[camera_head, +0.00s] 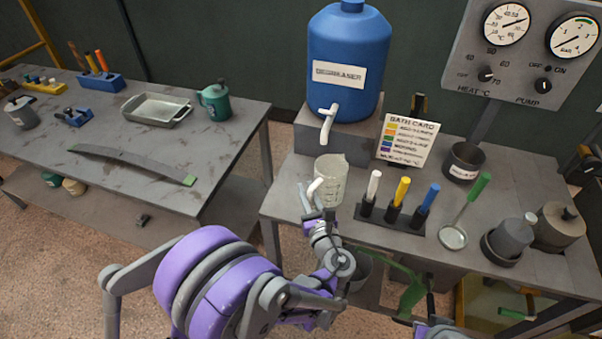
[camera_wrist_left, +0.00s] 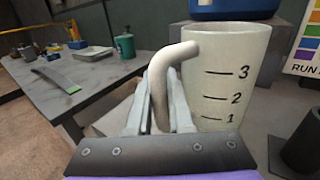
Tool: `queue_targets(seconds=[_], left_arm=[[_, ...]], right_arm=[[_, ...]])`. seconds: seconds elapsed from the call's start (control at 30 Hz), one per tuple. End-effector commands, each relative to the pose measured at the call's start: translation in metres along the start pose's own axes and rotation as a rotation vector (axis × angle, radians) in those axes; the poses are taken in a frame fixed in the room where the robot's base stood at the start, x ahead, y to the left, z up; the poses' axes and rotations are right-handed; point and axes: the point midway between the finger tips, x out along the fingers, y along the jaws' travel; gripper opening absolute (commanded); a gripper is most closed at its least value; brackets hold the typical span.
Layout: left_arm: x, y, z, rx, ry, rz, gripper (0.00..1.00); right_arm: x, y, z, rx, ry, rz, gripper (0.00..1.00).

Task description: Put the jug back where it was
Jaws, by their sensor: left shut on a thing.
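A translucent beige measuring jug (camera_head: 331,177) is upright at the front left of the right bench, below and in front of the tap (camera_head: 327,125) of a blue degreaser drum (camera_head: 349,60). Its marks 1 to 3 show in the left wrist view (camera_wrist_left: 228,75). My left gripper (camera_head: 311,197) is shut on the jug's curved handle (camera_wrist_left: 165,75), left of the jug's body. Whether the jug's base touches the bench I cannot tell; the wrist view hides it. A dark and grey part at the bottom edge may be my right gripper (camera_head: 430,312); its fingers are unclear.
The left bench (camera_head: 110,185) holds a tray (camera_head: 155,110) and a green can (camera_head: 214,102).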

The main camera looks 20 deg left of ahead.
Motion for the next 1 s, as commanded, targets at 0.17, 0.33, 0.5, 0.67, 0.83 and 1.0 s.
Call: queue_targets(seconds=[0.17, 0.33, 0.5, 0.67, 0.83, 1.0], left_arm=[[0.026, 0.0, 0.001, -0.001, -0.001, 0.001, 0.0], [0.042, 0.001, 0.001, 0.0, -0.001, 0.002, 0.0], [0.072, 0.0, 0.001, 0.0, -0.002, 0.002, 0.0], [0.069, 0.0, -0.015, 0.0, -0.001, -0.002, 0.0], [0.068, 0.0, -0.015, 0.0, 0.0, -0.001, 0.0], [0.068, 0.0, -0.018, 0.0, 0.0, -0.001, 0.0]], right_arm=[[-0.005, 0.0, -0.004, 0.0, 0.003, 0.0, 0.0], [-0.008, 0.0, -0.007, 0.0, 0.005, 0.0, 0.0], [-0.014, 0.0, -0.013, 0.0, 0.01, 0.0, 0.0], [-0.012, 0.0, -0.011, 0.0, 0.009, 0.0, 0.0], [-0.012, 0.0, -0.011, 0.0, 0.008, 0.0, 0.0], [-0.01, 0.0, -0.009, 0.0, 0.007, 0.0, 0.0]])
